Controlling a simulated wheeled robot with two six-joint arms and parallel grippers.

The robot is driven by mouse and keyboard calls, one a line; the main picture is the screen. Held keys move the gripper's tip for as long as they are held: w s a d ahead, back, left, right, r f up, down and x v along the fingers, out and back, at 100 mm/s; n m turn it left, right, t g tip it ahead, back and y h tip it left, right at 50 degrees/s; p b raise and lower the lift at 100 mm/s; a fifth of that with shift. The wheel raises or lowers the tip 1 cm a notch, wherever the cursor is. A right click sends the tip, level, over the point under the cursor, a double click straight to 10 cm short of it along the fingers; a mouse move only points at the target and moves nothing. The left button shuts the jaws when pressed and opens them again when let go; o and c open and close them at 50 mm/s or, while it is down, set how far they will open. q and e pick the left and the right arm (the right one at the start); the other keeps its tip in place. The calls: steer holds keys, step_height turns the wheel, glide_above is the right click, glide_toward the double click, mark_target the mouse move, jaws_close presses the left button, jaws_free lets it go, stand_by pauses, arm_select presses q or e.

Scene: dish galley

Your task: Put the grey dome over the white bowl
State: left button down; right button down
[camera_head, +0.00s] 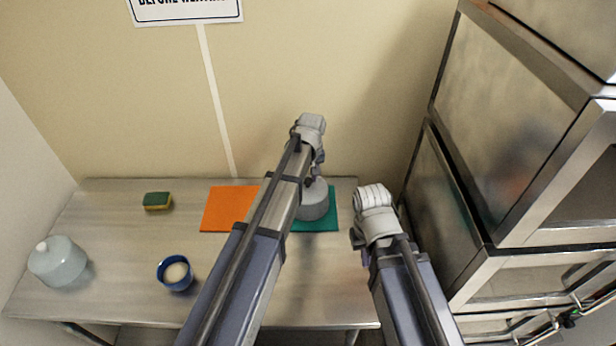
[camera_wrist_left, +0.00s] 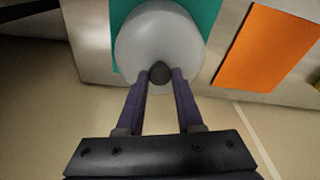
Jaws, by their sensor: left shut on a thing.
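The grey dome (camera_head: 313,203) with a dark knob is over the teal mat (camera_head: 328,222) at the right end of the table. My left gripper (camera_head: 310,181) is shut on the dome's knob. In the left wrist view the two fingers (camera_wrist_left: 160,76) close on the knob, and the dome (camera_wrist_left: 160,35) fills the space beyond them. I cannot tell whether the dome touches the mat. No white bowl shows in either view; the dome and my arm hide part of the mat. My right gripper (camera_head: 373,196) is at the table's right side, its fingers not clear.
An orange mat (camera_head: 222,209) lies beside the teal mat. A pale blue dome (camera_head: 60,263), a blue bowl with white inside (camera_head: 176,278) and a green-yellow sponge (camera_head: 157,201) stand on the left. Steel cabinets (camera_head: 490,190) rise at the right. The table's left middle is clear.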

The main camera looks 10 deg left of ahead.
arm_select(q)
steer(key=shift+f+b, duration=0.5)
stand_by(0.5)
steer(key=shift+c, duration=2.3)
jaws_free()
steer(key=shift+r, duration=0.15)
step_height(320, 180, up, 8)
steer(key=s+p, duration=0.1)
steer(key=p, duration=0.6)
steer(key=shift+d+f+p, duration=0.25)
steer(key=shift+d+p, duration=0.05)
steer(key=shift+p, duration=0.1)
